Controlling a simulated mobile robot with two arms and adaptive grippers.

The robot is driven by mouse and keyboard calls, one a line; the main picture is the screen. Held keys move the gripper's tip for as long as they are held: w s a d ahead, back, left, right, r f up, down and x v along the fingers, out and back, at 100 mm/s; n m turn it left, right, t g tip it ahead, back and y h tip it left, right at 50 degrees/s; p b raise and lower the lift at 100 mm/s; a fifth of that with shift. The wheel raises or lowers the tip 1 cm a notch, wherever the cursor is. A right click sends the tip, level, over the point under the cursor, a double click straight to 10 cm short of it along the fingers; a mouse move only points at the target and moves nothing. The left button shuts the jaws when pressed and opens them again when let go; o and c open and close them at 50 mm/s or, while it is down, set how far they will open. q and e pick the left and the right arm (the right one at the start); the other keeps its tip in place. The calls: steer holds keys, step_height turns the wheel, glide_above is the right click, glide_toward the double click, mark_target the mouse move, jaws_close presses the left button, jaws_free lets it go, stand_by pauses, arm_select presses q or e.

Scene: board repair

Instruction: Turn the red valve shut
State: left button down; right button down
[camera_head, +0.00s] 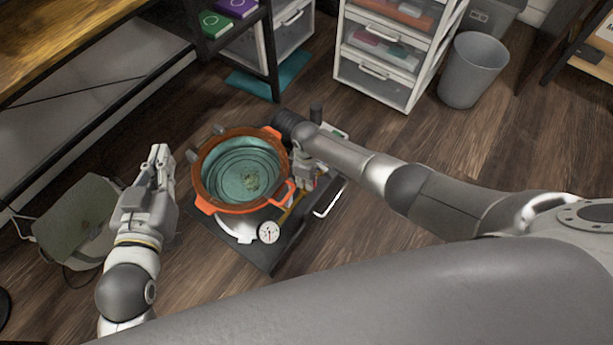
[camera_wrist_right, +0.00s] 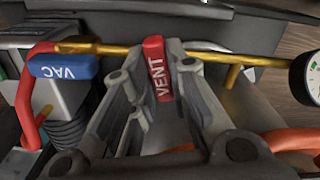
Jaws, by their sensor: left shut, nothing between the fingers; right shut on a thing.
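The red valve handle (camera_wrist_right: 158,72), marked VENT, sits on a brass pipe (camera_wrist_right: 110,48) in the right wrist view. It points across the pipe, toward the camera. My right gripper (camera_wrist_right: 155,95) is shut on it, one finger on each side. In the head view my right gripper (camera_head: 306,180) reaches down beside the orange-rimmed chamber (camera_head: 206,205); the red handle is hard to make out there. My left gripper (camera_head: 160,155) is shut and empty, left of the chamber and apart from it.
A blue VAC handle (camera_wrist_right: 65,67) lies along the same pipe. A round gauge (camera_head: 268,232) stands at the chamber's front. A dark tray (camera_head: 268,257) lies beneath. A green-grey bag (camera_head: 75,220) lies at left, a drawer unit (camera_head: 385,75) and bin (camera_head: 472,70) at the back.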

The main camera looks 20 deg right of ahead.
steer(key=shift+m+p, duration=0.45)
steer(key=shift+m, duration=0.75)
arm_select(q)
steer(key=s+a+f+g+y, duration=0.1)
steer(key=s+f+g, duration=0.2)
steer(key=f, duration=0.3)
steer(key=shift+a+g, duration=0.35)
steer(key=shift+g, duration=0.05)
arm_select(e)
steer(key=shift+m, duration=0.5)
arm_select(q)
steer(key=shift+s, duration=0.1)
arm_select(e)
steer(key=c, duration=1.4)
jaws_free()
arm_select(q)
steer(key=shift+r, duration=0.1)
arm_select(e)
steer(key=shift+r, duration=0.15)
steer(key=shift+r, duration=5.85)
